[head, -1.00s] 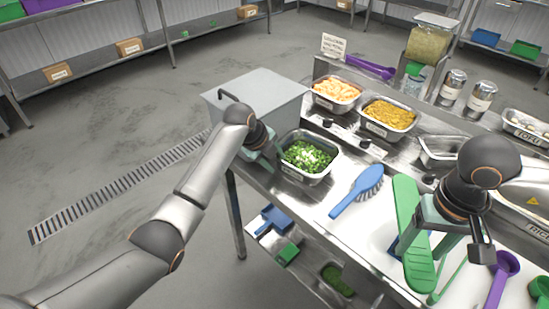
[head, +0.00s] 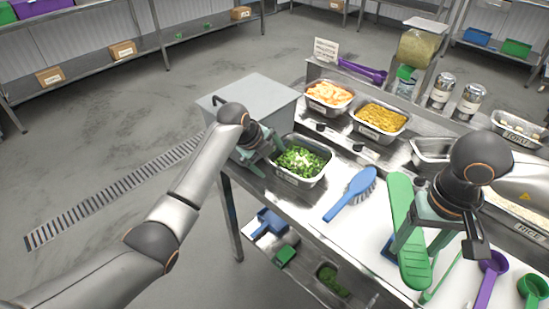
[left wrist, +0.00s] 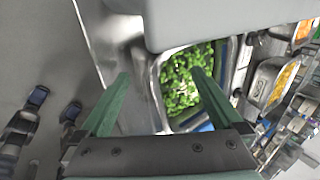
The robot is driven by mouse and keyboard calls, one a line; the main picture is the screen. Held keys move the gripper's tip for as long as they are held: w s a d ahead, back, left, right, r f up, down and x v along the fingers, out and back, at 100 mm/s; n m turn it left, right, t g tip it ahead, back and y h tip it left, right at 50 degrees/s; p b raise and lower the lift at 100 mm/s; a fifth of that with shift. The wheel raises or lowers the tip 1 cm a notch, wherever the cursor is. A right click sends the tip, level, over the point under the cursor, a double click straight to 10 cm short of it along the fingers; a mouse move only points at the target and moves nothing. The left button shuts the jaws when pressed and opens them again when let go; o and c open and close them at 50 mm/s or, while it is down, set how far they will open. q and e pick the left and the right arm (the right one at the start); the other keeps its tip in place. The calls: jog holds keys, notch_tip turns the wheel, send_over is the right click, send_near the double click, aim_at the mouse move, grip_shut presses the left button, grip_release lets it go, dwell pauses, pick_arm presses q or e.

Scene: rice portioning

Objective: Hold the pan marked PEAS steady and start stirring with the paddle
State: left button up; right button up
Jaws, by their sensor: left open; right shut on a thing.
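A steel pan (head: 301,182) of chopped green food sits at the left end of the counter. Its front label is too small to read. My left gripper (head: 264,154) is open at the pan's left rim. In the left wrist view, the pan (left wrist: 154,84) lies beyond and between the spread fingers (left wrist: 160,74), with the right finger overlapping the green food. I cannot tell whether the fingers touch the rim. My right gripper (head: 425,240) is shut on the green paddle (head: 400,190), which slants over the white board, away from the pan.
A blue brush (head: 345,200) lies between pan and paddle. Pans of orange (head: 330,110) and yellow food (head: 382,135) stand behind. A grey box (head: 255,95) adjoins the pan at the back left. Purple (head: 485,280) and green scoops (head: 533,290) lie at the right front.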

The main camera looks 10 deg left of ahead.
pick_arm(q)
notch_tip(320, 180, up, 3)
jog(key=shift+r+p, duration=0.15)
jog(key=shift+p, duration=0.95)
pick_arm(e)
notch_tip(320, 180, up, 3)
pick_arm(q)
jog(key=shift+r, duration=0.2)
pick_arm(e)
jog(key=shift+f, duration=0.2)
pick_arm(q)
jog(key=shift+r, duration=0.75)
